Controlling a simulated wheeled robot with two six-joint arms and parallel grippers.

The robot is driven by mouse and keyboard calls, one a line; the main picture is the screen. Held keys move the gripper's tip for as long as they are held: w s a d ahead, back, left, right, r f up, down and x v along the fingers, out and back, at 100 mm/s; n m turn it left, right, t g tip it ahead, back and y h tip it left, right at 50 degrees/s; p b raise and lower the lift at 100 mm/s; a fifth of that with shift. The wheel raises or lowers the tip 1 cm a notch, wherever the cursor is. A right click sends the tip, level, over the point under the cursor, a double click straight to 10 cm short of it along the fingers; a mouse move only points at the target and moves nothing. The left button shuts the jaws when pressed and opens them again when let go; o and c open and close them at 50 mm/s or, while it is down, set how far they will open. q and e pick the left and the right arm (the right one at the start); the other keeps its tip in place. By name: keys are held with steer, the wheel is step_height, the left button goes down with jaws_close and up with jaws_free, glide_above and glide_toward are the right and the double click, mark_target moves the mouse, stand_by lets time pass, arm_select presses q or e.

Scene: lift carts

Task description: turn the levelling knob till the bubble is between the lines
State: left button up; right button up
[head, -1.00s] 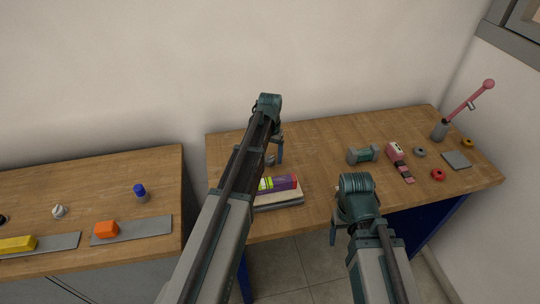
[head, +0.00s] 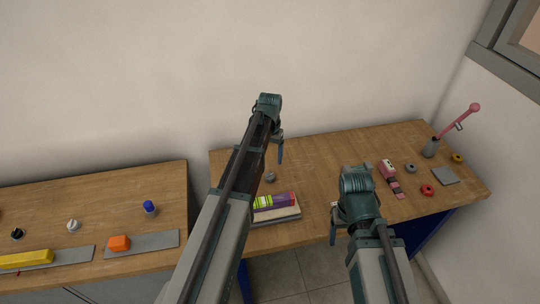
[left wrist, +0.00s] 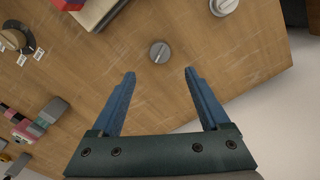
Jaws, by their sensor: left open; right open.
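A small grey round knob (head: 270,176) with a pale line across its top sits on the right-hand wooden table, near the left gripper. In the left wrist view the knob (left wrist: 160,52) lies just beyond the fingertips, centred between them and not gripped. My left gripper (head: 275,142) is open and empty above the table; its spread blue fingers also show in the left wrist view (left wrist: 159,75). My right gripper (head: 338,222) is open and empty by the table's front edge. I cannot make out a bubble or lines.
A purple and yellow-green item (head: 274,201) lies on a stack (head: 272,216) near the front edge. The left table holds a blue-capped item (head: 150,207).

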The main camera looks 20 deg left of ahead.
arm_select(q)
step_height(320, 180, up, 4)
steer(key=p, duration=0.3)
steer(key=shift+r, duration=0.1)
arm_select(e)
step_height(320, 180, up, 4)
steer(key=shift+r, duration=0.1)
arm_select(q)
steer(key=shift+m, duration=0.7)
steer(key=s+d+f+b, duration=0.1)
steer(key=s+d, duration=0.2)
steer(key=s+d+f+b, duration=0.1)
steer(key=s+d, duration=0.2)
steer(key=s+d+f+b, duration=0.1)
steer(key=s+d, duration=0.3)
steer(key=s+d+f+m+b, duration=0.1)
steer(key=s+d, duration=0.3)
steer(key=s, duration=0.3)
steer(key=s+d+f+m+y+b, duration=0.1)
steer(key=s+d+f+b, duration=0.1)
steer(key=s+d, duration=0.2)
steer(key=s, duration=0.3)
steer(key=shift+d, duration=0.2)
arm_select(e)
step_height(320, 180, down, 6)
